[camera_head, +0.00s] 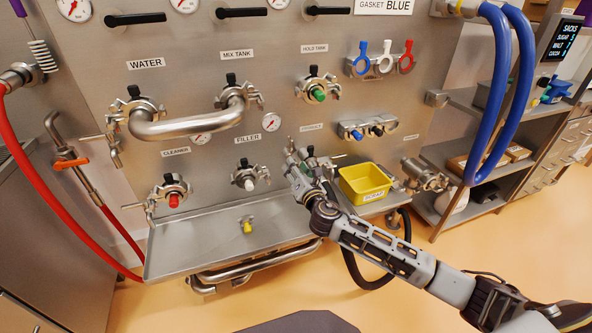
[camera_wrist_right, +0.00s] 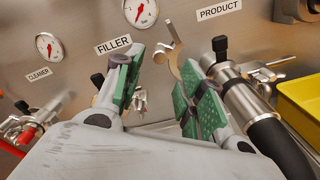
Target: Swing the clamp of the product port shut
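The product port (camera_wrist_right: 245,100) is under the PRODUCT label (camera_wrist_right: 219,9) in the right wrist view, with a black hose end joined to it. Its metal clamp (camera_wrist_right: 176,58) stands out to the left of the port, its curved jaw swung open. My right gripper (camera_wrist_right: 160,88) has its green-padded fingers spread, with nothing seen held between them. The right finger overlaps the lower clamp; I cannot tell whether they touch. In the head view my right gripper (camera_head: 293,155) is at the panel, partly hiding the port (camera_head: 318,160). My left gripper is not in view.
A yellow bin (camera_head: 365,183) stands just right of the port. The filler port (camera_head: 250,178) is to the left, above a steel tray (camera_head: 200,245). The black hose (camera_head: 370,278) hangs below the bin, behind my right arm. Blue hoses (camera_head: 505,100) hang at the right.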

